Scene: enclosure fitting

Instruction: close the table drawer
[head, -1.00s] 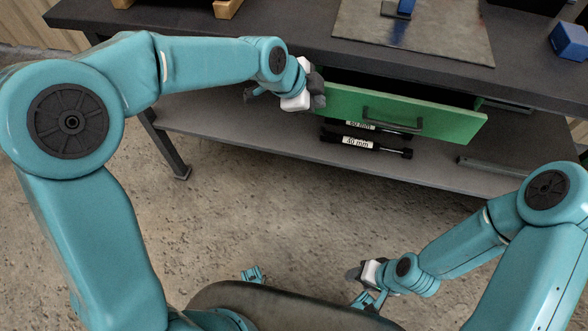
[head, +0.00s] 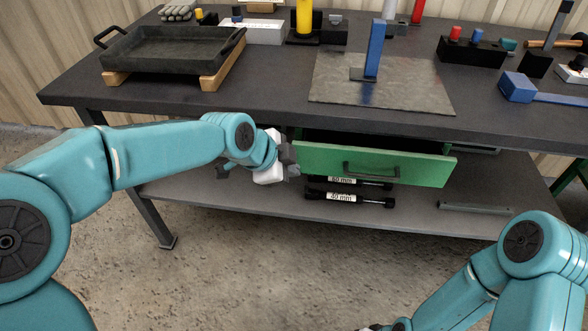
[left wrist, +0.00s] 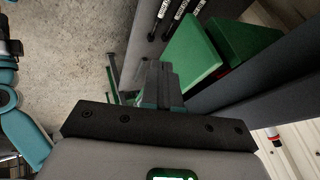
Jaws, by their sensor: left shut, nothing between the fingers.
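The green table drawer (head: 320,158) sticks out from under the dark table top, pulled open, with a dark bar handle (head: 371,170) on its front. In the left wrist view the green drawer (left wrist: 190,52) shows beyond the fingers. My left gripper (head: 288,160) is at the left end of the drawer front, shut with nothing in it; whether it touches the drawer I cannot tell. Its closed fingers also show in the left wrist view (left wrist: 160,80). My right arm is at the lower right; its gripper is almost wholly cut off by the bottom edge.
On the table top (head: 270,105) are a black tray (head: 170,50) on wooden blocks, a grey plate (head: 410,90) with a blue upright piece, and a blue block (head: 518,88). Black labelled cylinders (head: 348,196) lie on the lower shelf (head: 225,190). The floor in front is clear.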

